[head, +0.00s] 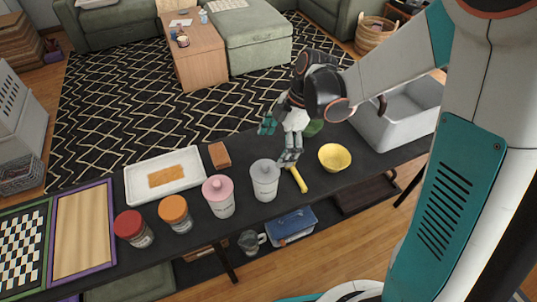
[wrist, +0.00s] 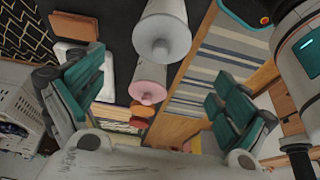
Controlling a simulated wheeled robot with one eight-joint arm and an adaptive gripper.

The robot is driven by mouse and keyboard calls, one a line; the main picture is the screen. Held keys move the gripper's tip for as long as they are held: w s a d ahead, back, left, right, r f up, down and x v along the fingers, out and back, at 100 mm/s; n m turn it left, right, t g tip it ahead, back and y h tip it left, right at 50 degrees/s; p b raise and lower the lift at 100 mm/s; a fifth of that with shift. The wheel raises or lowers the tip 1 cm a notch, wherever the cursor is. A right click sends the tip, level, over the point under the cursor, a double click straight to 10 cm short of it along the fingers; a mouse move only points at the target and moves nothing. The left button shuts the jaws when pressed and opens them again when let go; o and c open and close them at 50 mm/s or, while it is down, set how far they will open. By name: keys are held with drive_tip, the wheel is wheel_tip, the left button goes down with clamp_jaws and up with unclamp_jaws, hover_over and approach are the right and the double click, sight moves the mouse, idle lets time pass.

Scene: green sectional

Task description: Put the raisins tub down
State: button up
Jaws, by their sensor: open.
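No label is readable, so I cannot tell for certain which container is the raisins tub. A white-lidded tub (head: 265,182) stands upright on the dark table and is the one nearest my gripper; it also shows in the wrist view (wrist: 163,32). A pink-lidded tub (head: 219,197) stands to its left, also seen in the wrist view (wrist: 147,84). My gripper (head: 279,143) is open and empty, just behind and above the white-lidded tub. In the wrist view its fingers (wrist: 160,100) are spread wide, with the tubs beyond them and nothing held.
Orange-lidded (head: 175,213) and red-lidded (head: 133,228) jars stand further left. A white tray (head: 140,185), a brown block (head: 220,154), a yellow-handled item (head: 298,180) and a yellow bowl (head: 334,157) are nearby. A grey bin (head: 400,115) stands at the right.

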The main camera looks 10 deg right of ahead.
drive_tip(key=s+d+r+m+t+h, duration=0.2)
drive_tip(key=s+d+r+m+t, duration=0.2)
drive_tip(key=s+r+m, duration=0.3)
drive_tip(key=s+d+r+m+t+h, duration=0.2)
drive_tip(key=s+d+r+m+t, duration=0.2)
drive_tip(key=m, duration=1)
drive_tip(key=shift+s+d+r+p, duration=0.35)
drive_tip(key=shift+s+d+r, duration=1.2)
drive_tip(key=shift+r, duration=1.1)
drive_tip(key=shift+w+f, duration=0.1)
drive_tip(key=shift+f, duration=0.05)
